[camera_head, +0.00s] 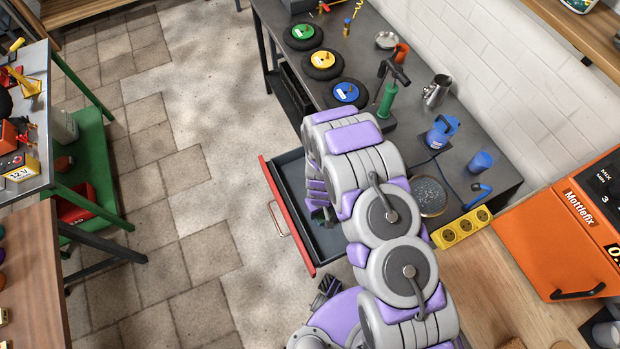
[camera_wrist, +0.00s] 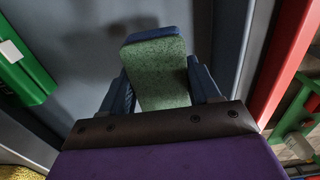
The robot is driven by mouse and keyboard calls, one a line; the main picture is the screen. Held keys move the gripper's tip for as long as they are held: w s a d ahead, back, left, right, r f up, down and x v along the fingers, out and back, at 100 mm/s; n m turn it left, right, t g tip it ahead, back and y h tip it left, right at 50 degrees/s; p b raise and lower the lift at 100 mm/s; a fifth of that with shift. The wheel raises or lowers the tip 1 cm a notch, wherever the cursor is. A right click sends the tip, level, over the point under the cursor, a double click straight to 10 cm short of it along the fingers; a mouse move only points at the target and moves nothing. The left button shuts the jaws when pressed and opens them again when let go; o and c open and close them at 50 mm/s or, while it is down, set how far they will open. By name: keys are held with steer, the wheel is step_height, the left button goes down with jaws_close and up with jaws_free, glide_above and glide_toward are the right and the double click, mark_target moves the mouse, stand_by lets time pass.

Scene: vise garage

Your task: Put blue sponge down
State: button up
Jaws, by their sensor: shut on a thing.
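The blue sponge (camera_wrist: 158,62), with a speckled green face and a blue edge, is between the two dark blue fingers of my gripper (camera_wrist: 160,92) in the wrist view. My gripper is shut on it. The sponge is over or inside the open grey drawer (camera_wrist: 85,35); I cannot tell whether it touches the drawer floor. In the head view the drawer with its red front (camera_head: 288,215) is pulled out under the workbench.
A green object (camera_wrist: 22,72) lies left of the sponge in the wrist view. The red drawer front (camera_wrist: 283,65) is close on the right. Floor left is clear.

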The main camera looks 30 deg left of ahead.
steer(key=w+a+b, duration=0.1)
steer(key=w+a, duration=0.2)
steer(key=w+a+f+b, duration=0.1)
steer(key=w+a+b, duration=0.1)
steer(key=w+a, duration=0.2)
steer(key=w+a+b, duration=0.2)
steer(key=w+a, duration=0.1)
steer(key=w, duration=0.1)
steer(key=shift+w+a+f, duration=0.1)
steer(key=shift+a+f, duration=0.1)
steer(key=shift+a, duration=0.15)
steer(key=shift+f+b, duration=0.65)
steer(key=shift+f, duration=1.2)
steer(key=shift+r, duration=0.1)
steer(key=o, duration=1)
step_height(320, 180, up, 12)
steer(key=shift+p, duration=1.05)
